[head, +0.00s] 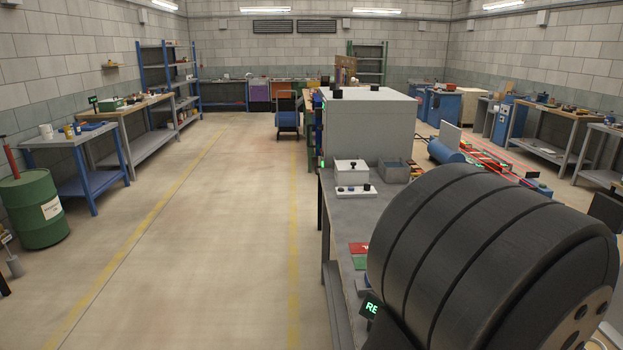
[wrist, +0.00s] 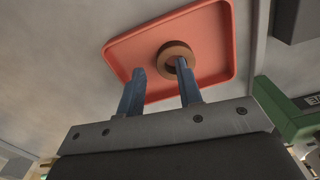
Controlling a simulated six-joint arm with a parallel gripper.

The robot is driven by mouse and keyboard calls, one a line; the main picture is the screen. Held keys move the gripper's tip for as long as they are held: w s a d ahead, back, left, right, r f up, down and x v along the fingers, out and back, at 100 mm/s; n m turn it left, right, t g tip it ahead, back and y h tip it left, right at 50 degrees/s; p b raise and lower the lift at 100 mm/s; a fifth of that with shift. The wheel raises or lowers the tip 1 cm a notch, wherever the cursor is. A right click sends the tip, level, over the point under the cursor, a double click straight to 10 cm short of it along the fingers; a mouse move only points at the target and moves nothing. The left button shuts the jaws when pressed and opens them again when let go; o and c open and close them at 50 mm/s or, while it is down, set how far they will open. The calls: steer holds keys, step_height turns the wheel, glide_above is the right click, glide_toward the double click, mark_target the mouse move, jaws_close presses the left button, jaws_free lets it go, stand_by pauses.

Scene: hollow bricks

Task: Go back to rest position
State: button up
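My gripper (wrist: 160,69) shows in the wrist view with its two blue fingers apart and nothing between them. A red tray (wrist: 118,56) with a raised rim lies beyond the fingertips on a grey surface. A brown ring-shaped hollow brick (wrist: 164,49) sits in the tray. The right fingertip overlaps the brick's hole in the picture; I cannot tell whether it touches the brick or stands above it. My gripper, the tray and the brick are not visible in the head view, where a large dark ribbed part of my arm fills the lower right.
A grey bench (head: 345,208) carries a big grey cabinet (head: 369,130), a white box (head: 351,173) and a grey bin (head: 394,171). A green part (wrist: 287,117) and a dark block (wrist: 296,18) stand right of the tray. The floor aisle at left is clear.

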steer(key=shift+f, duration=0.5)
step_height(320, 180, up, 12)
step_height(320, 180, down, 12)
steer(key=shift+f, duration=0.25)
steer(key=r, duration=0.5)
steer(key=shift+s, duration=0.4)
steer(key=s+a+r, duration=0.2)
steer(key=s+r, duration=0.4)
steer(key=s, duration=0.4)
steer(key=w+d+r+n, duration=0.1)
steer(key=w+r+n, duration=0.3)
steer(key=w, duration=0.6)
steer(key=w+d+r+n, duration=0.1)
steer(key=w+r+n, duration=0.3)
steer(key=w, duration=0.5)
steer(key=w+r+n, duration=0.5)
steer(key=w, duration=0.5)
steer(key=shift+w+d+n, duration=0.3)
steer(key=shift+d+n, duration=0.1)
steer(key=shift+s, duration=0.1)
